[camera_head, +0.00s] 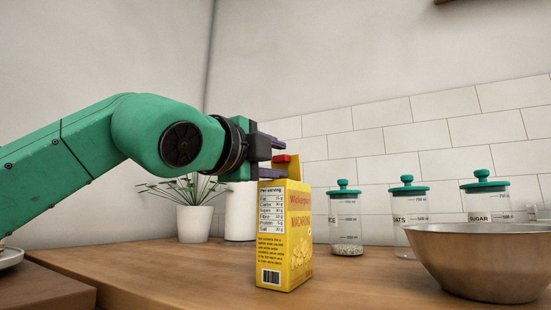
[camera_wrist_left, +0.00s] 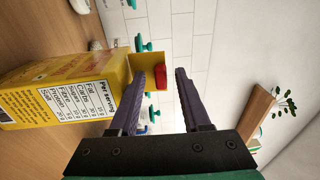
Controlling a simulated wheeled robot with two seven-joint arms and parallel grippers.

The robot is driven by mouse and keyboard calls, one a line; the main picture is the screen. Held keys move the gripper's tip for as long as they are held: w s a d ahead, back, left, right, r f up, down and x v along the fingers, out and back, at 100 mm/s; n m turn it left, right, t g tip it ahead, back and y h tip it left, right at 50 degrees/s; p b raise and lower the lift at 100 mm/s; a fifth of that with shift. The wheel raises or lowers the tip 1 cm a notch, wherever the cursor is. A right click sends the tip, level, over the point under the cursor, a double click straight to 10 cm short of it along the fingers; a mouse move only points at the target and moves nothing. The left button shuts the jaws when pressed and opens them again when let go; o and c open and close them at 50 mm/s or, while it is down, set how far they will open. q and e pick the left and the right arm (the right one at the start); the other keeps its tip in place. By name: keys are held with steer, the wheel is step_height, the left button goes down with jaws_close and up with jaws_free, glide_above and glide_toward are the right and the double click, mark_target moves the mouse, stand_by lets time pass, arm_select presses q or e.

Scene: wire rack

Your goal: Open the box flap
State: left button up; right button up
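The yellow macaroni box (camera_head: 284,240) stands upright on the wooden counter, and its printed side also shows in the left wrist view (camera_wrist_left: 70,95). Its yellow flap (camera_head: 292,174) stands up from the top, with a red piece (camera_head: 281,159) on it; in the wrist view the flap (camera_wrist_left: 146,63) and the red piece (camera_wrist_left: 158,79) show by the fingertips. My left gripper (camera_head: 283,157) is at the box top, its fingers apart. In the wrist view the left gripper (camera_wrist_left: 161,72) is open, with the red piece seen between its fingertips; contact cannot be told.
A white potted plant (camera_head: 194,222) and a white cylinder (camera_head: 240,215) stand behind the box. Glass jars with green lids (camera_head: 346,225) stand to the right, with a metal bowl (camera_head: 482,262) in front. The counter (camera_head: 360,285) is clear between box and bowl.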

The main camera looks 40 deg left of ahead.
arm_select(q)
steer(key=shift+r, duration=0.1)
steer(key=v, duration=1.4)
steer(key=shift+s, duration=0.3)
